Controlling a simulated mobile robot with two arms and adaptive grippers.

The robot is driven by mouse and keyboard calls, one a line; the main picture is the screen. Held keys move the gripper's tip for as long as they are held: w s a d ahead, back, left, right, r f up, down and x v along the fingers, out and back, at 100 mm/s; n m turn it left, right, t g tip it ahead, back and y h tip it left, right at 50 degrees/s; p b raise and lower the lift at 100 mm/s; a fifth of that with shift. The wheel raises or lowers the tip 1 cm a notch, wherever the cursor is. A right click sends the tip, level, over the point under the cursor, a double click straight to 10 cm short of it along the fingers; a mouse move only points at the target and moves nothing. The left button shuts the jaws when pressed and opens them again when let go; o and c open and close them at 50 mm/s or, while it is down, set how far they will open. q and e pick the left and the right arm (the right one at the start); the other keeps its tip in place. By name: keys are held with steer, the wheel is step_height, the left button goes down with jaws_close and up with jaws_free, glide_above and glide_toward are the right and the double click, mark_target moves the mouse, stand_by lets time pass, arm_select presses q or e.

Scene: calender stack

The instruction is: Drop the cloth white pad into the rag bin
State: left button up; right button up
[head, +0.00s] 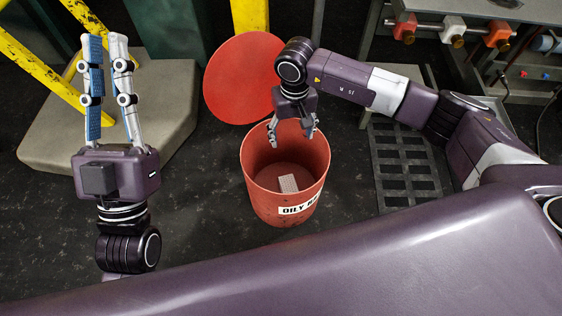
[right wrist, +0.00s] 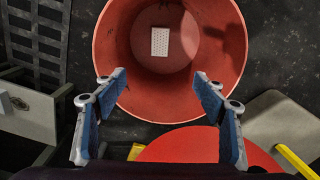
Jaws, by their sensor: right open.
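The white pad (head: 288,183) lies flat on the floor inside the red rag bin (head: 256,200), which carries an "OILY" label partly cut off from view. In the right wrist view the pad (right wrist: 160,42) shows as a small white dotted rectangle inside the bin (right wrist: 120,50). My right gripper (head: 292,138) is open and empty, pointing down over the bin's opening; its fingers (right wrist: 160,88) stand wide apart. The pad is well below them, touching neither. My left gripper (head: 106,42) is raised at the left, away from the bin, with its fingers apart and nothing between them.
A round red lid (head: 241,80) is behind the bin. A yellow frame (head: 45,62) rises from a concrete block (head: 165,110) at the left. A dark grate (head: 403,165) lies right of the bin, near a bench with valves (head: 450,30). Dark floor (head: 205,215) is clear left of the bin.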

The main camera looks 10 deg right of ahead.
step_height(320, 180, up, 12)
stand_by(0.6)
stand_by(0.4)
